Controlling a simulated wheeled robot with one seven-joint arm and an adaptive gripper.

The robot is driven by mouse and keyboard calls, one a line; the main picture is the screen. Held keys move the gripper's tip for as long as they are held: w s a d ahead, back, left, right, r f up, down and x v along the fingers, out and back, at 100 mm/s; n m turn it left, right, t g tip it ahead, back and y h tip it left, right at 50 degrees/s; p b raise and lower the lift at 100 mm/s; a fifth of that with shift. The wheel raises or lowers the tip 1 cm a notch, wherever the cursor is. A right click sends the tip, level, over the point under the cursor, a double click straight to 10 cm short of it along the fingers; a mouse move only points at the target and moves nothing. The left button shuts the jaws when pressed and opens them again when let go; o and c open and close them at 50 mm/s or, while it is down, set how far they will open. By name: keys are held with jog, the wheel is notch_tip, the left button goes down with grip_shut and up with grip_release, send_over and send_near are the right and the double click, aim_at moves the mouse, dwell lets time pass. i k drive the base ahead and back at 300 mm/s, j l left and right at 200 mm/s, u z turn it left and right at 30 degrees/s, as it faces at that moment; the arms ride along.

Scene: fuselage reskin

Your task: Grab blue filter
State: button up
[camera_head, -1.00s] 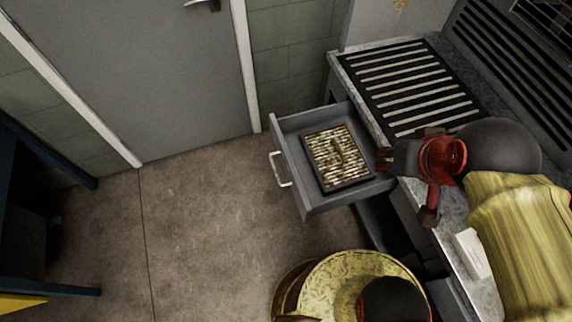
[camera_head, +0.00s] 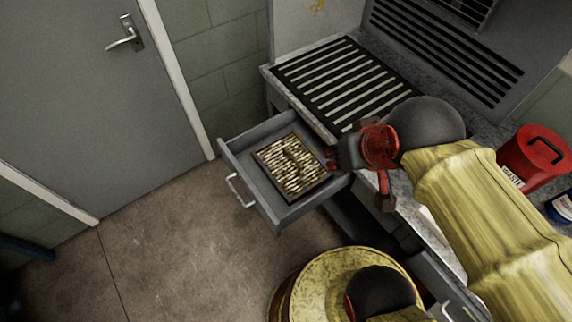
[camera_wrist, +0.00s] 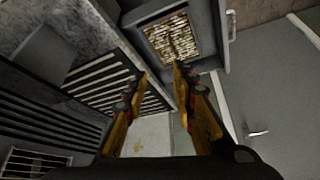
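No plainly blue filter shows in these frames. A flat square filter-like panel (camera_head: 290,167) with a pale, ribbed face and a dark frame lies in the open drawer (camera_head: 275,218). The panel also shows in the wrist view (camera_wrist: 172,38), at the top centre. My gripper (camera_head: 331,158) is above the drawer's right side, beside the panel and apart from it in the picture. In the wrist view, the two fingers of my gripper (camera_wrist: 160,76) stand apart with nothing between them.
A slatted grille (camera_head: 345,82) is set in the worktop behind the drawer. A red waste can (camera_head: 532,160) and a blue-labelled container (camera_head: 561,207) stand at right. A grey door (camera_head: 85,90) is at left. The floor (camera_head: 180,240) left of the drawer is clear.

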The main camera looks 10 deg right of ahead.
aim_at(293, 167)
jog(key=j+z, duration=0.1)
jog(key=z, duration=0.9)
jog(key=j+z, duration=0.15)
jog(key=z, duration=0.35)
jog(key=k+j+z, duration=0.65)
jog(key=z, duration=0.15)
jog(key=k+j+z, duration=0.35)
jog(key=k+j, duration=0.15)
jog(key=k, duration=0.5)
jog(key=z, duration=0.05)
